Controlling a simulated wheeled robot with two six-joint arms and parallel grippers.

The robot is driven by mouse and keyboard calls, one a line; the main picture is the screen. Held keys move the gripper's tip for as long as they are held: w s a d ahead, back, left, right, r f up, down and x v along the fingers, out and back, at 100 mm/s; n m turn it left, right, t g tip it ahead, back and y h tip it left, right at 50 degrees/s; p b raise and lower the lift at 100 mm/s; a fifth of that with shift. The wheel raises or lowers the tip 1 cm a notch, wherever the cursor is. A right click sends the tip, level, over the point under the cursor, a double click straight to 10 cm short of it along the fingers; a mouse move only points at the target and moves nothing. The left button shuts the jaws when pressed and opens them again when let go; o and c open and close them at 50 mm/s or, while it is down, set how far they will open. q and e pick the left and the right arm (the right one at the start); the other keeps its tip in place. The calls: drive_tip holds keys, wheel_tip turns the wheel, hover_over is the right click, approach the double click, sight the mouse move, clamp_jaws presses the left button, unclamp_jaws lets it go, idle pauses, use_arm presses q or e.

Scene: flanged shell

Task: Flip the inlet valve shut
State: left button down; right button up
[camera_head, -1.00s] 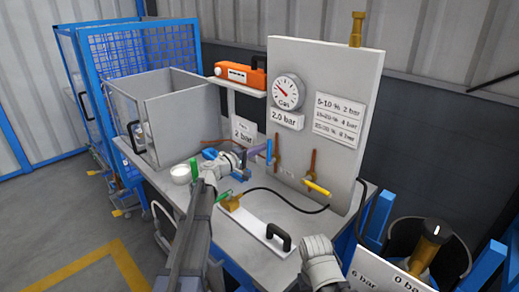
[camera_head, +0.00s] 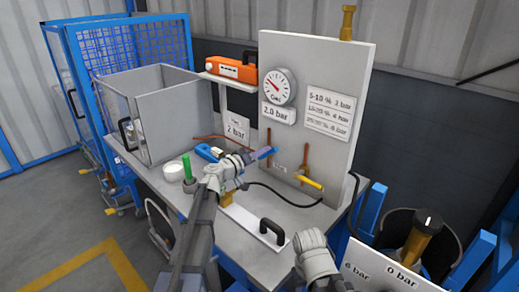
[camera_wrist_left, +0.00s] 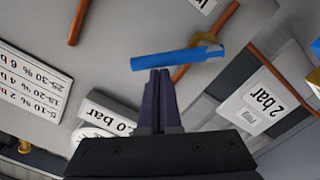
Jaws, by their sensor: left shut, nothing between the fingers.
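A blue lever handle (camera_wrist_left: 178,58) sits on a copper-coloured pipe (camera_wrist_left: 208,37) on the grey panel. In the left wrist view it lies across the pipe. In the head view only a small part of the blue handle (camera_head: 276,149) shows beyond my fingers. My left gripper (camera_head: 269,153) is shut and empty. Its purple fingertips (camera_wrist_left: 160,74) are right at the blue handle's lower edge; I cannot tell whether they touch it. A second valve with a yellow handle (camera_head: 308,182) is to the right on the panel.
The panel (camera_head: 335,70) carries a gauge (camera_head: 279,87) and pressure labels. On the bench are a black-handled white plate (camera_head: 247,227), a green cylinder (camera_head: 187,166), a white round container (camera_head: 173,172) and a grey box (camera_head: 175,120). A black hose lies below the valves.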

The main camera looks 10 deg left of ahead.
sight(274, 149)
use_arm(q)
drive_tip(key=f+m+b, duration=0.1)
drive_tip(key=m, duration=0.1)
drive_tip(key=s+d+f+m+b, duration=0.1)
drive_tip(key=m, duration=0.1)
drive_tip(key=d+f+m+b, duration=0.1)
drive_tip(key=m, duration=0.1)
drive_tip(key=shift+s+d+f+m, duration=0.25)
drive_tip(key=shift+s+f+m, duration=0.05)
drive_tip(key=shift+s+f, duration=0.05)
use_arm(e)
wheel_tip(274, 149, down, 3)
drive_tip(key=shift+f, duration=0.2)
use_arm(q)
drive_tip(key=shift+f, duration=0.1)
use_arm(e)
drive_tip(key=shift+f, duration=0.1)
